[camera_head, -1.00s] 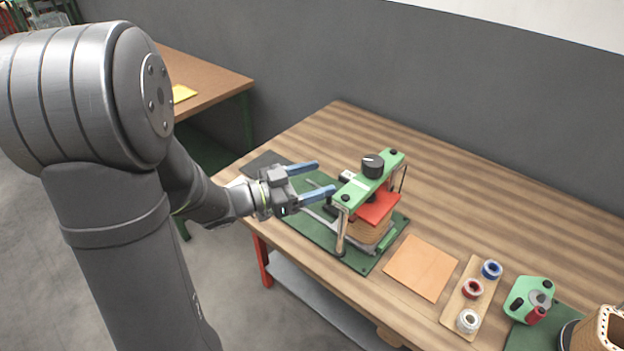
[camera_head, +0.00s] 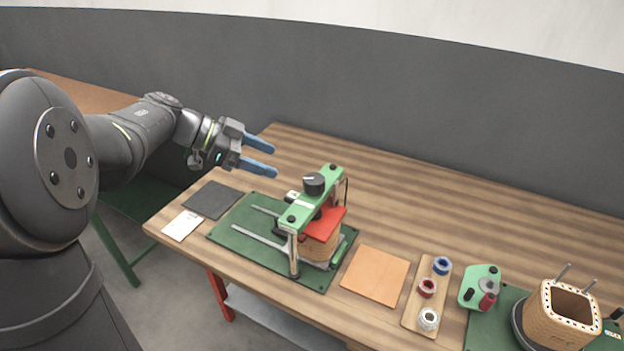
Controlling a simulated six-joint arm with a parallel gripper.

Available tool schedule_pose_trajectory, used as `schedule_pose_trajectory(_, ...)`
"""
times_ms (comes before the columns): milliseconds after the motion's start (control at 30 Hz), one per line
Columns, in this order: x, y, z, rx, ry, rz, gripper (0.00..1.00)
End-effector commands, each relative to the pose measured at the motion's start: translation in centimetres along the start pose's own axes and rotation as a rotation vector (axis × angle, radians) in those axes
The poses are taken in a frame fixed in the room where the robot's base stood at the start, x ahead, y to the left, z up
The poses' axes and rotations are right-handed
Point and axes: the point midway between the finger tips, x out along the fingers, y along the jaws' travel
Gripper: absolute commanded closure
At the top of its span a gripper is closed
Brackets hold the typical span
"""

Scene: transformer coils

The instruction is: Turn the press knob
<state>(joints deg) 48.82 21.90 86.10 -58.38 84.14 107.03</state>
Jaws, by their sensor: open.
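The black press knob (camera_head: 314,184) stands on top of the green crossbar of the press (camera_head: 298,216). The knob has a light mark on its top. Under the crossbar a red plate (camera_head: 327,226) lies on a brown coil block (camera_head: 318,247). The press stands on a green base mat (camera_head: 243,241) with two metal rails. My gripper (camera_head: 274,162) is open and empty, its two blue fingers pointing right. In the picture it is up and left of the knob, apart from it.
A dark pad (camera_head: 214,200) and a white card (camera_head: 182,226) lie left of the press. To the right are an orange-tan sheet (camera_head: 376,275), a wooden spool board (camera_head: 412,316), a green tool (camera_head: 480,287) and a wound coil form (camera_head: 560,318). The table behind the press is clear.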

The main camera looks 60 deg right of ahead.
Motion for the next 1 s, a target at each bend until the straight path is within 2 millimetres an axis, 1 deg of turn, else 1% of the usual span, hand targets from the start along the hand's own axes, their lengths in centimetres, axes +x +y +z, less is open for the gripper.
schedule_pose_trajectory(33, -0.7, -0.6, -0.9, 0.009, -0.062, -0.001, 0.32)
schedule_pose_trajectory(200, -2.5, -1.6, -2.2, -0.002, -0.201, -0.018, 0.32)
schedule_pose_trajectory(267, -2.8, -1.8, -2.4, -0.006, -0.222, -0.023, 0.32)
schedule_pose_trajectory(367, -2.4, -1.9, -2.4, -0.009, -0.232, -0.025, 0.32)
schedule_pose_trajectory(467, -1.2, -1.9, -2.0, -0.010, -0.232, -0.022, 0.32)
schedule_pose_trajectory(567, 0.6, -1.9, -1.6, -0.011, -0.232, -0.021, 0.32)
schedule_pose_trajectory(1000, 10.0, -2.1, 0.6, -0.010, -0.231, -0.021, 0.32)
